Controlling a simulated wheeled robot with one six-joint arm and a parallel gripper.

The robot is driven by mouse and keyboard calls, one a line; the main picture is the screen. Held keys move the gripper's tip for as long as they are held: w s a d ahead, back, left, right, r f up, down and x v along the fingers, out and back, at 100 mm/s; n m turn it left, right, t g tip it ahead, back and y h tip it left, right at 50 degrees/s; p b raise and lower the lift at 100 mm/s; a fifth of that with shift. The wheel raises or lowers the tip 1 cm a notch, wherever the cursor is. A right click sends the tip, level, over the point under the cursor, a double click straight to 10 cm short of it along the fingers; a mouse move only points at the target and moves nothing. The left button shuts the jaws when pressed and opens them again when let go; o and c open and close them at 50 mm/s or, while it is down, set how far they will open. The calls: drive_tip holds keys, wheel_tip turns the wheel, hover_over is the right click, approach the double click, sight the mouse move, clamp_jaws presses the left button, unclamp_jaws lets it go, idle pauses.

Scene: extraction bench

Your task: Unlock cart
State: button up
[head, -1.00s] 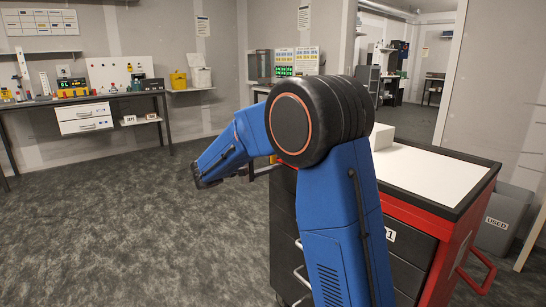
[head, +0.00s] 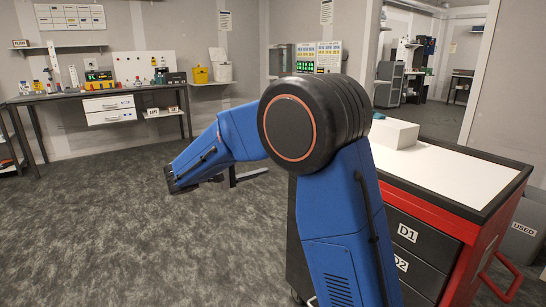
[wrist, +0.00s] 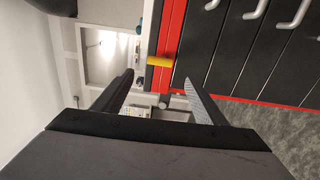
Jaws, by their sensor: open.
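The cart (head: 478,246) is red and black with a white top and drawers labelled D1 (head: 407,233) and D2 (head: 401,262). It stands at the right in the head view, partly behind my blue arm. In the wrist view, the cart's dark drawer fronts (wrist: 236,55) with silver handles fill the upper right. A short yellow bar (wrist: 160,61) lies across the cart's red edge strip. My gripper (wrist: 160,77) is open and empty, and the yellow bar appears between and beyond its fingertips. I cannot tell the distance. The head view does not clearly show the fingers.
A workbench (head: 75,97) with several small items lines the back left wall. A grey bin labelled USED (head: 525,229) is right of the cart. The floor at left is clear.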

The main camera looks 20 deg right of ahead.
drive_tip(key=shift+s+a, duration=0.15)
drive_tip(key=shift+a, duration=0.7)
drive_tip(key=shift+s+a, duration=0.15)
drive_tip(key=shift+a, duration=0.65)
drive_tip(key=s+d+f+g+y, duration=0.1)
drive_tip(key=s+d+f+y, duration=0.25)
drive_tip(key=s+d, duration=0.45)
drive_tip(key=s+d+f+g+y, duration=0.2)
drive_tip(key=s+d+y, duration=0.2)
drive_tip(key=s, duration=0.8)
drive_tip(key=s+a+f+t+y, duration=0.1)
drive_tip(key=s+a+f+y, duration=0.1)
drive_tip(key=s, duration=0.4)
drive_tip(key=s+a+f+m+t+y, duration=0.1)
drive_tip(key=s+a+f+t+y, duration=0.1)
drive_tip(key=s, duration=0.4)
drive_tip(key=s+a+f+m+t+y, duration=0.1)
drive_tip(key=s+a+f+y, duration=0.1)
drive_tip(key=s+f+y, duration=0.2)
drive_tip(key=s+y, duration=0.2)
drive_tip(key=s, duration=0.1)
drive_tip(key=shift+a+f, duration=0.3)
drive_tip(key=shift+a, duration=0.05)
